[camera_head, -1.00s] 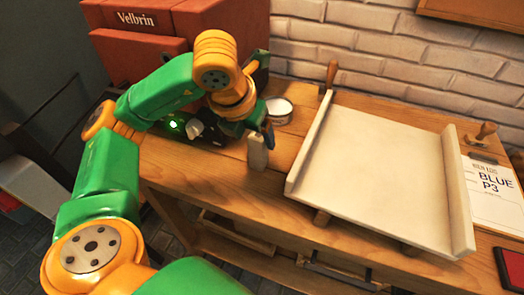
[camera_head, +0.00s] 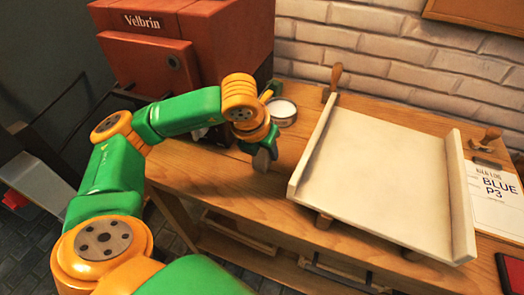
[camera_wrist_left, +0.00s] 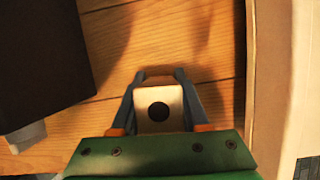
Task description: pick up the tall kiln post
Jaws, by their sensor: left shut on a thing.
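The kiln post (camera_head: 261,162) is a pale block, mostly hidden behind my left gripper (camera_head: 264,152) in the head view. In the left wrist view, the post (camera_wrist_left: 158,108) shows its end with a dark round hole, between the two fingers of my left gripper (camera_wrist_left: 159,85). The fingers are shut on it from both sides. I cannot tell whether the post touches the wooden table (camera_head: 225,178) or is just off it. My right gripper is not in view.
A red kiln marked Velbrin (camera_head: 200,40) stands behind my left arm. A large cream slab tray (camera_head: 375,175) lies close to the right of the post. A round white tin (camera_head: 281,109) is behind it. A card reading BLUE P3 (camera_head: 497,190) lies at far right.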

